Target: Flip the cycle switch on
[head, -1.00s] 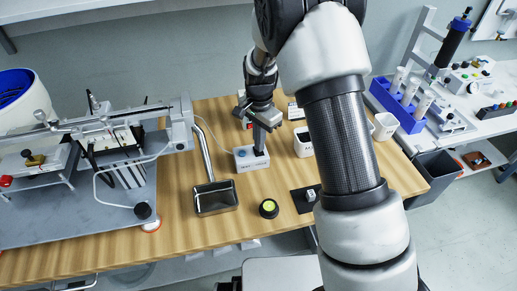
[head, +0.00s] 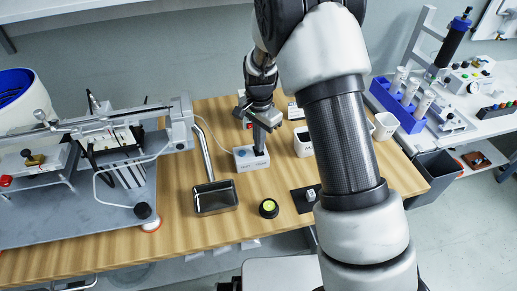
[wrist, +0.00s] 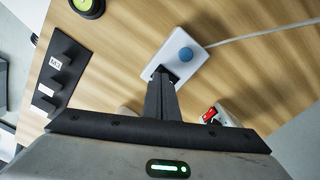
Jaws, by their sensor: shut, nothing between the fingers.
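A small white box (head: 244,162) with a blue round button stands on the wooden table; its front lettering is too small to read. In the wrist view the same box (wrist: 205,31) shows the blue button (wrist: 186,53) on top. My gripper (head: 260,151) points down at the right end of the box. In the wrist view my gripper's fingertips (wrist: 162,76) are shut together, empty, at the box's near end. They hide what lies under them, so I cannot tell the switch's position or whether they touch it.
A red rocker (wrist: 209,115) shows on another item near my gripper. A white mug (head: 303,143) stands right of the box.

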